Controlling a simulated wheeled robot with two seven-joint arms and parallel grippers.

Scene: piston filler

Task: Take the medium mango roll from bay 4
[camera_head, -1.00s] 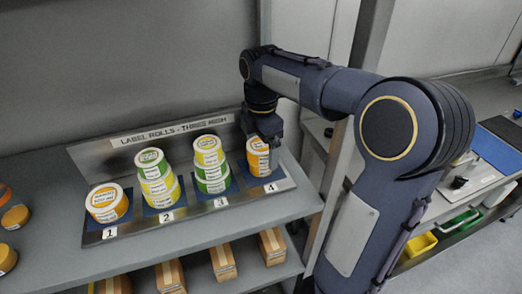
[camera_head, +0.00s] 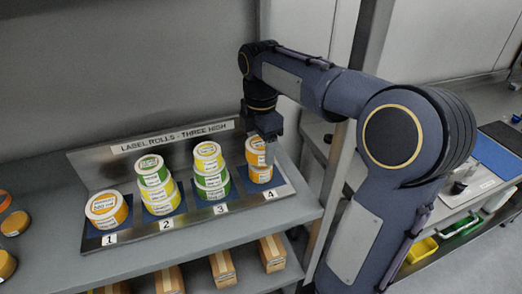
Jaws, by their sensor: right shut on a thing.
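My right gripper (camera_head: 269,152) reaches down over bay 4 of the label roll rack and is shut on an orange roll (camera_head: 256,147) with a pale top. The gripper hides the roll's right side. Another orange roll (camera_head: 259,174) shows directly below it in bay 4, on the blue pad above the number 4 plate (camera_head: 273,188). I cannot tell for sure whether the two still touch. The lettering on both is too small to read. My left gripper is not in view.
Bay 1 of the rack (camera_head: 90,172) holds an orange roll (camera_head: 106,208). Bay 2 has a green and yellow stack (camera_head: 158,186), and bay 3 a yellow and green stack (camera_head: 210,172) close left of the gripper. A shelf post (camera_head: 340,165) stands to the right. Cartons (camera_head: 222,267) lie below.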

